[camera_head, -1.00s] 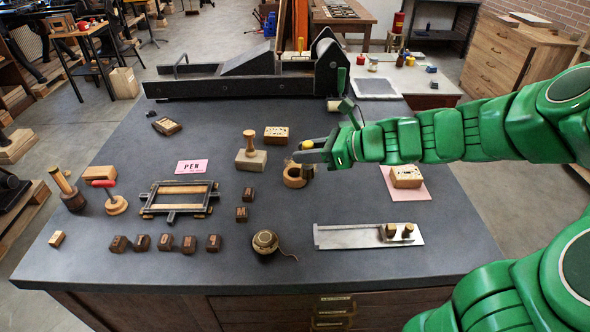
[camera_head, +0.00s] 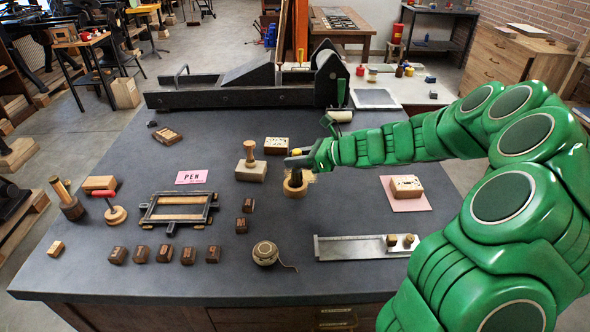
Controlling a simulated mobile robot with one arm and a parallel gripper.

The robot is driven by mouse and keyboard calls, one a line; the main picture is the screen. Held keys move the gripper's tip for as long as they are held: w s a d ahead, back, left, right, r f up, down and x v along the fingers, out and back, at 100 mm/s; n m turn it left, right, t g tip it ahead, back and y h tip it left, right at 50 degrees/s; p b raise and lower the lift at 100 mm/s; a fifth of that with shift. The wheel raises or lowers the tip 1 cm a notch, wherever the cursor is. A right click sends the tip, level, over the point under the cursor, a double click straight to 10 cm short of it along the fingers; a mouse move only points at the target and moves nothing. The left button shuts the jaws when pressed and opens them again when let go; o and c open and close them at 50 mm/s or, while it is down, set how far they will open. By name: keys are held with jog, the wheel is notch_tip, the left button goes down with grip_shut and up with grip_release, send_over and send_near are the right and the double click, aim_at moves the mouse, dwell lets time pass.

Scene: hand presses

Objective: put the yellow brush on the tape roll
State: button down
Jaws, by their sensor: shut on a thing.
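My gripper (camera_head: 297,161) is shut on the yellow brush (camera_head: 296,153) in the head view. A yellow end of the brush shows at the jaws, and a dark part hangs below them. The tape roll (camera_head: 295,191) is a tan ring lying on the dark worktop, straight below the gripper in the picture. The dark lower part of the brush overlaps the roll's top and middle in this view. I cannot tell whether the brush touches the roll or hangs just above it. The jaws hide part of the brush.
A knobbed wooden block (camera_head: 250,172) and a wooden block (camera_head: 276,145) stand close by. A block on a pink sheet (camera_head: 406,187) lies to the right. A string ball (camera_head: 265,253) and a metal tray (camera_head: 365,247) are in front. A long black press (camera_head: 240,92) fills the back.

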aim_at(295, 170)
jog(key=shift+w+a+f, duration=0.1)
jog(key=shift+w+f, duration=0.3)
jog(key=shift+f, duration=0.55)
jog(key=shift+w+a+f, duration=0.1)
jog(key=shift+w+f, duration=0.3)
jog(key=shift+f, duration=0.6)
jog(key=shift+w+f, duration=0.4)
jog(key=shift+f, duration=0.55)
jog(key=shift+f, duration=0.1)
jog(key=c, duration=0.8)
grip_release()
